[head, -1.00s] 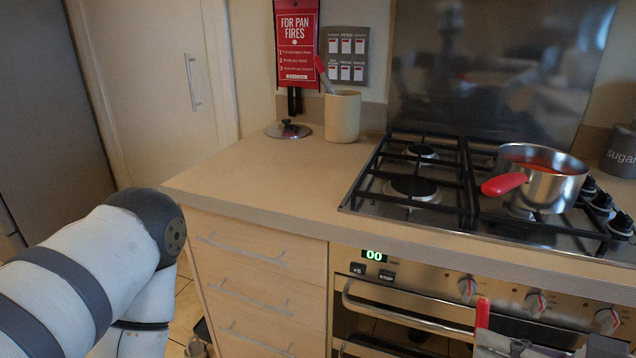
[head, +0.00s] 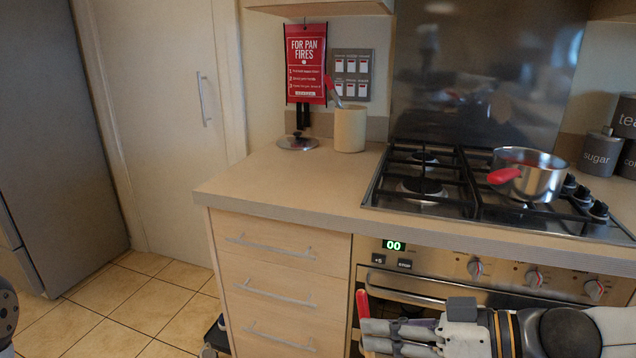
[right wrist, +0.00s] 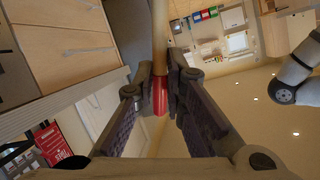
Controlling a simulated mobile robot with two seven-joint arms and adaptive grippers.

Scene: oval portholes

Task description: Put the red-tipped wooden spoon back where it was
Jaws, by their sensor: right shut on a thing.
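My right gripper (head: 368,336) is at the lower middle of the head view, in front of the oven and below the counter edge. It is shut on the red-tipped wooden spoon (head: 362,303), whose red end sticks up above the fingers. In the right wrist view the spoon's red end (right wrist: 160,97) lies between the fingers and its wooden shaft runs to the top edge. A beige crock (head: 350,130) on the counter holds a grey utensil with a red end (head: 329,84). My left gripper is not visible.
A glass lid (head: 297,143) lies left of the crock. The counter (head: 290,180) in front of them is clear. The hob's black grates (head: 430,195) are to the right. Dark canisters (head: 600,154) stand at the far right.

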